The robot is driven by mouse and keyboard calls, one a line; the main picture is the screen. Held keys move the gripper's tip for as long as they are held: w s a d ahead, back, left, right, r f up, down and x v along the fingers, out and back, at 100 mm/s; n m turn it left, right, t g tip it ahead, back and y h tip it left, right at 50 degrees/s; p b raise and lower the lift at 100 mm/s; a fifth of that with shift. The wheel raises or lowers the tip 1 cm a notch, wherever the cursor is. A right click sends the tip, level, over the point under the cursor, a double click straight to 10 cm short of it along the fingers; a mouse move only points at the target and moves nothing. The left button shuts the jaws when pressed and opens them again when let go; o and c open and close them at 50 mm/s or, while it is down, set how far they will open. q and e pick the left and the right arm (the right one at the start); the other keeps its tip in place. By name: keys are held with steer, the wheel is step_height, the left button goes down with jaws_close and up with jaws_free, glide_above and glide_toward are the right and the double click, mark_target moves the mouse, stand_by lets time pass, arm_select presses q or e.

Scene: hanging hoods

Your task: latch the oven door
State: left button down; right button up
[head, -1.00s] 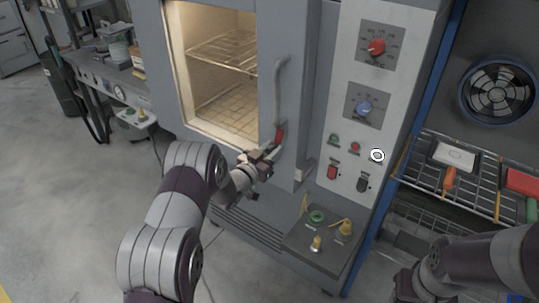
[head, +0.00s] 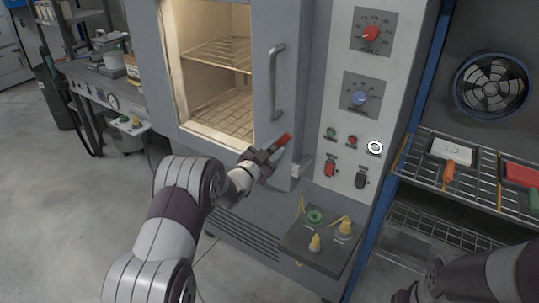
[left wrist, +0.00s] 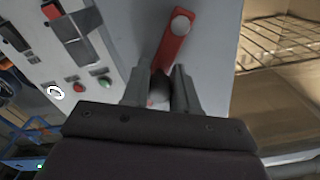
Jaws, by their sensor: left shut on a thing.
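The oven door (head: 262,85) is grey with a large window and a vertical bar handle (head: 277,85). It lies close against the oven front, but I cannot tell whether it is fully flush. A red latch lever (head: 284,140) sits below the handle and slants up to the right in the head view. My left gripper (head: 266,156) is shut on the latch lever. In the left wrist view the red lever (left wrist: 175,40) rises from between the fingers (left wrist: 160,92), which hide its lower part. My right gripper (head: 408,294) is small and partly cut off at the bottom edge.
The control panel (head: 350,150) with knobs and switches is right of the door. A small ledge with yellow and green fittings (head: 320,232) juts out below it. A wire shelf (head: 480,165) is at right, and a workbench (head: 110,85) at left.

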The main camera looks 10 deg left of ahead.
mark_target(286, 160)
arm_select(q)
steer(key=f+m+b, duration=0.1)
steer(key=m+b, duration=0.2)
steer(key=b, duration=0.1)
steer(key=d+f+m+b, duration=0.1)
steer(key=f+m+b, duration=0.1)
steer(key=b, duration=0.2)
steer(key=s+d+f+m+b, duration=0.1)
steer(key=f+m+b, duration=0.1)
steer(key=b, duration=0.3)
steer(key=shift+d+m, duration=0.2)
steer(key=shift+m, duration=0.6)
steer(key=shift+f+m+b, duration=0.2)
steer(key=shift+m+b, duration=0.7)
steer(key=shift+b, duration=0.4)
steer(key=c, duration=0.9)
jaws_free()
steer(key=shift+r, duration=0.1)
steer(key=shift+w+d+r, duration=0.1)
steer(key=shift+w, duration=0.05)
steer(key=shift+r, duration=0.2)
steer(key=shift+s+a, duration=0.2)
steer(key=v, duration=1.2)
steer(key=shift+p, duration=0.3)
steer(key=shift+s, duration=0.1)
